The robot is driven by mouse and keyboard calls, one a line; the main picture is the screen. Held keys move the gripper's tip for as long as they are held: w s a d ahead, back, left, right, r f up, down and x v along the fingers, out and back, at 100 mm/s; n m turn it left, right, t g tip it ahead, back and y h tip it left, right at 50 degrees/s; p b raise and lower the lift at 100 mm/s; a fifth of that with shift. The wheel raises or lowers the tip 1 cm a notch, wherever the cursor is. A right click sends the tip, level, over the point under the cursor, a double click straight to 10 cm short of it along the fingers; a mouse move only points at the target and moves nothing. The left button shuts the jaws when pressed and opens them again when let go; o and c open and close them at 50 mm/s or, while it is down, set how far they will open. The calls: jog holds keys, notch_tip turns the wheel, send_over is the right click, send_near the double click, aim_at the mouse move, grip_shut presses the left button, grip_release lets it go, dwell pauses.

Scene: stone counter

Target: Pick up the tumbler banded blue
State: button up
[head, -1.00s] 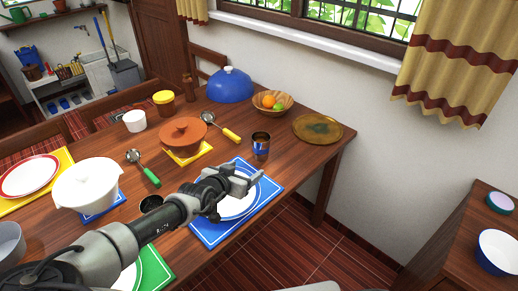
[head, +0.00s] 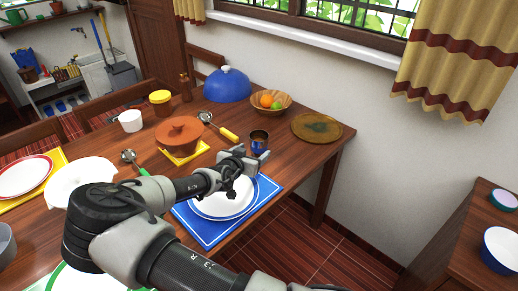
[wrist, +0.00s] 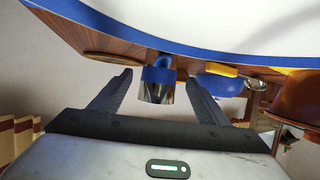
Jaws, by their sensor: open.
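The tumbler banded blue (head: 258,141) stands on the wooden table, beyond the blue placemat and white plate. It is a metal cup with a blue band, and its lower part is partly hidden by my gripper in the head view. In the wrist view the tumbler (wrist: 157,82) shows upside down between my two fingers, farther out than the fingertips. My gripper (head: 262,158) is open and empty, low over the far side of the plate, pointing at the tumbler. The fingers (wrist: 160,84) stand apart on either side of it in the wrist view.
The white plate (head: 222,205) lies on the blue placemat (head: 207,231) under my arm. A ladle with a yellow handle (head: 228,133) and an orange lidded pot (head: 179,133) are to the left. A fruit bowl (head: 285,103) and round platter (head: 317,128) are behind.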

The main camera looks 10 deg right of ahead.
aim_at(256, 149)
jog(key=x, duration=0.4)
jog(key=shift+w+d+f, duration=0.15)
jog(key=shift+w+d, duration=0.05)
jog(key=shift+w, duration=0.05)
jog(key=shift+c, duration=0.2)
jog(key=c, duration=1.2)
jog(key=shift+o, duration=0.2)
